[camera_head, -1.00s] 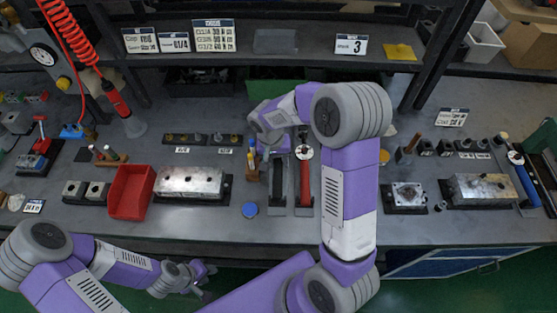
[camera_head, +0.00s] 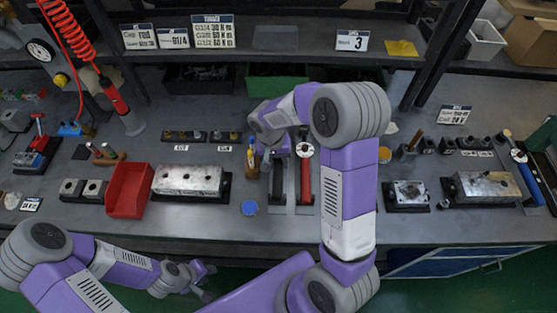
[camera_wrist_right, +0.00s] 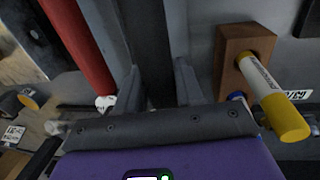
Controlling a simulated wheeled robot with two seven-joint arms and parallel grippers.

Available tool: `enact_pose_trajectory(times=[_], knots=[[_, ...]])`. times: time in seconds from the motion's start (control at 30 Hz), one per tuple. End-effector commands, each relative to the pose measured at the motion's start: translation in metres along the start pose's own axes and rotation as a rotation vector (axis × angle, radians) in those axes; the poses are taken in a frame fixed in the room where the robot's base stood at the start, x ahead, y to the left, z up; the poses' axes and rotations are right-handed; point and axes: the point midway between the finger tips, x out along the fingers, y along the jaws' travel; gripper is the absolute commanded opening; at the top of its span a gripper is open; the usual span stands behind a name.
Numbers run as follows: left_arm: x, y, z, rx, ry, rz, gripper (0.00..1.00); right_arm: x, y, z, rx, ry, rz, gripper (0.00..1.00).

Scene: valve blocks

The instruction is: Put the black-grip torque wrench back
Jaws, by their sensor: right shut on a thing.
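The black-grip torque wrench (camera_head: 278,189) lies at the middle of the bench, partly hidden under my right arm in the head view. Its black grip (camera_wrist_right: 156,45) runs between the fingers in the right wrist view. My right gripper (camera_wrist_right: 159,88) is shut on it; in the head view the gripper (camera_head: 275,152) is mostly covered by its own arm. The red-grip torque wrench (camera_head: 305,182) lies just to the right, and its red grip also shows in the wrist view (camera_wrist_right: 78,45). My left gripper (camera_head: 208,283) is empty and looks open, low in front of the bench.
A red bin (camera_head: 129,190) and a metal valve block (camera_head: 188,181) are to the left. A blue-grip wrench (camera_head: 525,180) is far right.

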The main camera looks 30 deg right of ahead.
Motion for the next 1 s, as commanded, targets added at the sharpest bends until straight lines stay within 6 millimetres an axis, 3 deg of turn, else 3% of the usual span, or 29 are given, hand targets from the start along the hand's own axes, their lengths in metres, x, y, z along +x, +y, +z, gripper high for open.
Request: enact_pose_trajectory(times=[1.0], knots=[[0.018,-0.007,-0.001,0.000,0.000,0.000,0.35,0.022,-0.004,0.000,0.000,0.002,-0.001,0.00]])
